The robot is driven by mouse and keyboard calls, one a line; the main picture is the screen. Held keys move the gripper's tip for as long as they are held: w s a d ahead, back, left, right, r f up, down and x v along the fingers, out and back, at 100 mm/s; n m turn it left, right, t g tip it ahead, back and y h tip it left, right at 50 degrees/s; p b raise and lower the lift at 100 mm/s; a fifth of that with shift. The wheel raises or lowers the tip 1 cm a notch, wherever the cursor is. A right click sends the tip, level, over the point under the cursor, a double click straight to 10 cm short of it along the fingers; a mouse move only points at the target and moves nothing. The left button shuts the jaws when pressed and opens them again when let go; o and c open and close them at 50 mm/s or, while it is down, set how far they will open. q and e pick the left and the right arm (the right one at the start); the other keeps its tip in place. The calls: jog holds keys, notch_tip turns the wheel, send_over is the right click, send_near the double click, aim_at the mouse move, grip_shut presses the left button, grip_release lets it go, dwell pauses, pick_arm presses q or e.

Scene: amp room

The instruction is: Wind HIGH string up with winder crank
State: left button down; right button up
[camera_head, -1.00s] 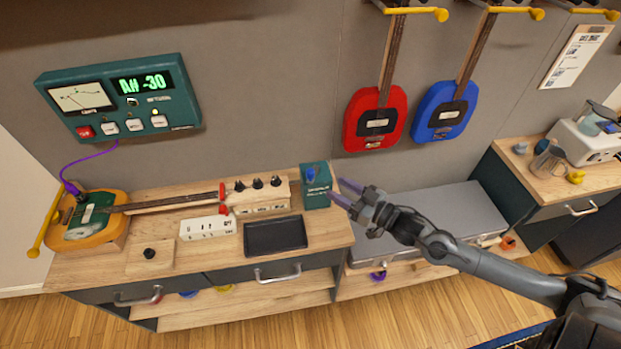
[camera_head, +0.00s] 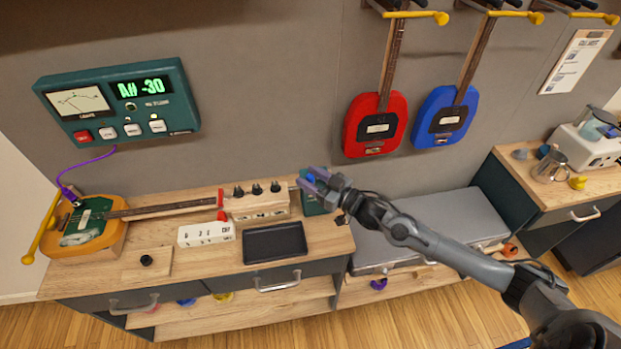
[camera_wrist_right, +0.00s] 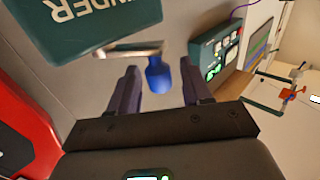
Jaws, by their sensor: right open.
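A green winder box (camera_head: 316,204) stands at the right end of the bench and is partly hidden by my right gripper (camera_head: 310,178). In the right wrist view the box (camera_wrist_right: 80,25) carries part of the word WINDER, and a metal crank arm (camera_wrist_right: 128,50) ends in a blue handle (camera_wrist_right: 158,78). My right gripper is open, with the blue handle between its fingers; contact cannot be told. An orange and green guitar (camera_head: 112,236) lies on the bench, its neck reaching to a cream block with three black knobs (camera_head: 257,208). My left gripper is not in view.
The wall tuner (camera_head: 118,100) reads A# -30; a purple cable runs from it to the guitar. A white switch box (camera_head: 207,235) and black tray (camera_head: 275,243) lie in front. Red (camera_head: 362,133) and blue (camera_head: 427,130) guitars hang above. A grey case (camera_head: 440,220) lies right.

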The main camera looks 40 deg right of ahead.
jog(key=shift+w, duration=0.15)
grip_shut()
dwell(0.4)
